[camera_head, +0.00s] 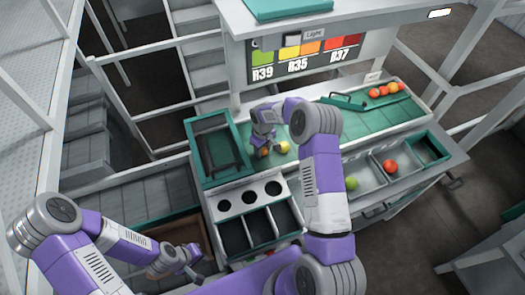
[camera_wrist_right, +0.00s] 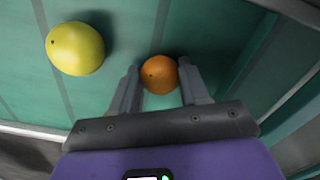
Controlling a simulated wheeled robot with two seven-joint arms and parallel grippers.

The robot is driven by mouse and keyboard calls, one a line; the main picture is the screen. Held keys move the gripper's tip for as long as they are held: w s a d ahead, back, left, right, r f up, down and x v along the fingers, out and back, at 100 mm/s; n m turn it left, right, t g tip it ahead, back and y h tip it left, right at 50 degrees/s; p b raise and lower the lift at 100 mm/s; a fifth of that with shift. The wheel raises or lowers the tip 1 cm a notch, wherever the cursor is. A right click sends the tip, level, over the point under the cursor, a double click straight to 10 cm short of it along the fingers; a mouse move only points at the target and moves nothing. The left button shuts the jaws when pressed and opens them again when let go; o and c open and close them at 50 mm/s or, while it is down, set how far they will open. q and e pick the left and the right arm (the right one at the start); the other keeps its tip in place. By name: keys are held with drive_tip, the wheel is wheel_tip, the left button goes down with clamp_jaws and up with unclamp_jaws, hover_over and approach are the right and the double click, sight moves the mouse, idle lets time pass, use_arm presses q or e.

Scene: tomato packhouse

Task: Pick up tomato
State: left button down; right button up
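An orange tomato (camera_wrist_right: 160,74) lies on the green belt (camera_wrist_right: 215,35), between the fingertips of my right gripper (camera_wrist_right: 160,80). The fingers are open on either side of it, with a narrow gap seeming to show. A yellow tomato (camera_wrist_right: 75,48) lies to the left in the right wrist view. In the head view my right gripper (camera_head: 267,140) points down at the belt, with the orange tomato (camera_head: 264,152) under it and the yellow tomato (camera_head: 282,147) just right. My left gripper (camera_head: 184,264) hangs low at the front left, its fingers too small to judge.
Several red and orange tomatoes (camera_head: 384,90) sit at the belt's far right end. Front bins hold a green tomato (camera_head: 351,183) and a red tomato (camera_head: 390,166). A green-rimmed crate (camera_head: 211,117) stands left of the belt.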

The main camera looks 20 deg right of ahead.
drive_tip(key=shift+c, duration=0.2)
wheel_tip(320, 180, up, 10)
drive_tip(key=shift+r+b, duration=0.1)
drive_tip(key=shift+b, duration=0.25)
idle(0.6)
